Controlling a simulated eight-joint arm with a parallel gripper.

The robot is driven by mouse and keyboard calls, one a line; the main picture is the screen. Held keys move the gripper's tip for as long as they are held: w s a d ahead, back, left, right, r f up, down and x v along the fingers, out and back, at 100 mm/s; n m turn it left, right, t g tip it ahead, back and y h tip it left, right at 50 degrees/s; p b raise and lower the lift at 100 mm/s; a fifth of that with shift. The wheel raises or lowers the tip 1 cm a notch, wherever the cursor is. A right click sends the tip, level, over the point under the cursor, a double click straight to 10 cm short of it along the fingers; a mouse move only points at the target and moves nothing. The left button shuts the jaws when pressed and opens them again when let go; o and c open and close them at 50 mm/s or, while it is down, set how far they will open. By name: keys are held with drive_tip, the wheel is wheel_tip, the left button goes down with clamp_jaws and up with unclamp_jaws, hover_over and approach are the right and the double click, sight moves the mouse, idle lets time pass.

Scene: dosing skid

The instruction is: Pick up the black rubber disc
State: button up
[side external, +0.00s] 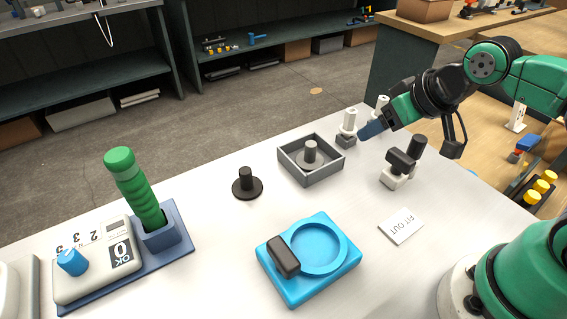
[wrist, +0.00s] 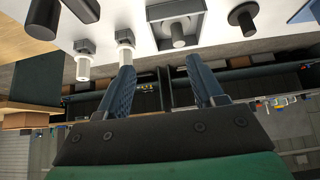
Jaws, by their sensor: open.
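The black rubber disc (side external: 247,188) lies flat on the white table, with a dark upright knob at its centre. My gripper (side external: 371,130) is in the air over the far right of the table, well to the right of the disc. In the wrist view my gripper (wrist: 163,90) has its two blue fingers apart with nothing between them.
White-topped fittings (side external: 348,122) stand near my gripper. A blue round-recess fixture (side external: 310,290) is in front; a green-handled unit (side external: 145,195) is left.

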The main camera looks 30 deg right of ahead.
drive_tip(key=shift+o, duration=0.5)
drive_tip(key=n+g+y, duration=0.3)
drive_tip(key=n+g, duration=0.1)
drive_tip(key=n, duration=0.5)
approach(246, 170)
drive_tip(key=x, duration=0.4)
drive_tip(key=shift+f, duration=0.45)
drive_tip(key=shift+x, duration=2.95)
drive_tip(key=shift+a+r, duration=0.1)
